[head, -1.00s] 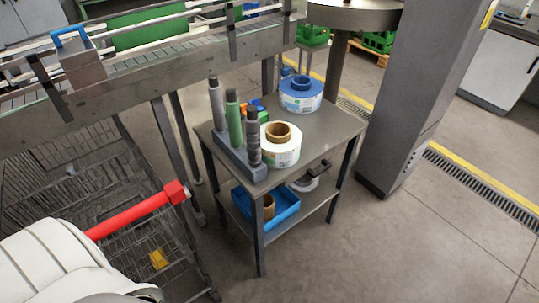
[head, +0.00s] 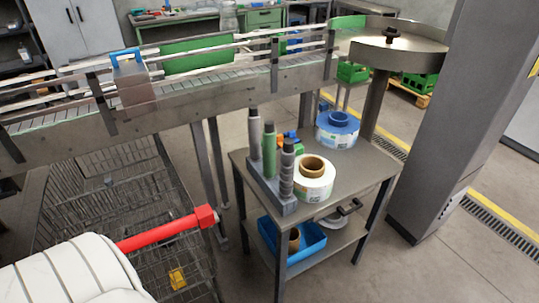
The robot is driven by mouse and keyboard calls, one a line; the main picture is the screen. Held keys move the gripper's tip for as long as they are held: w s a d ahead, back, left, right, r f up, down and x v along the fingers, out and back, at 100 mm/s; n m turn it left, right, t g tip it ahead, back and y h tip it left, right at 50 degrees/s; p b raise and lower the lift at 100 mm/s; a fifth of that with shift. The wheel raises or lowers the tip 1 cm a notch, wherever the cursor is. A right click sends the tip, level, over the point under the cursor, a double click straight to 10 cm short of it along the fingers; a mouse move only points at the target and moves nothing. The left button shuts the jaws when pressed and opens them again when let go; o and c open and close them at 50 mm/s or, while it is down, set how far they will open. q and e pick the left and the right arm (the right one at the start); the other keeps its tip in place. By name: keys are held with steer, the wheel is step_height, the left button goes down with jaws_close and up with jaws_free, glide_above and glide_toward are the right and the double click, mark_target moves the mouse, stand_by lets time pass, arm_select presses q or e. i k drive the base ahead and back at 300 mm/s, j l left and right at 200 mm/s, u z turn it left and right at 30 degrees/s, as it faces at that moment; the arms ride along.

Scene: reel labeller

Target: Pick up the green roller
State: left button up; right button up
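The green roller (head: 269,151) stands upright in a grey holder (head: 266,187) on the top of a small grey metal table (head: 371,170). It is the middle one of three upright rollers. A grey roller (head: 255,137) stands behind it and a dark banded roller (head: 287,172) stands in front of it. All three have dark upper ends. The green roller's lower end is hidden in the holder. Neither of my grippers is in view.
A white label reel (head: 315,186) stands right beside the holder, a blue-topped reel (head: 337,136) behind. A blue bin (head: 307,250) sits on the lower shelf. A wire cart (head: 110,190) with a red handle (head: 165,229) stands left. The conveyor (head: 190,88) runs behind; a grey column (head: 450,130) stands right.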

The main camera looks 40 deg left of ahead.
mark_target(268, 135)
steer(key=z, duration=10.6)
steer(key=i+l, duration=0.05)
steer(key=l, duration=0.05)
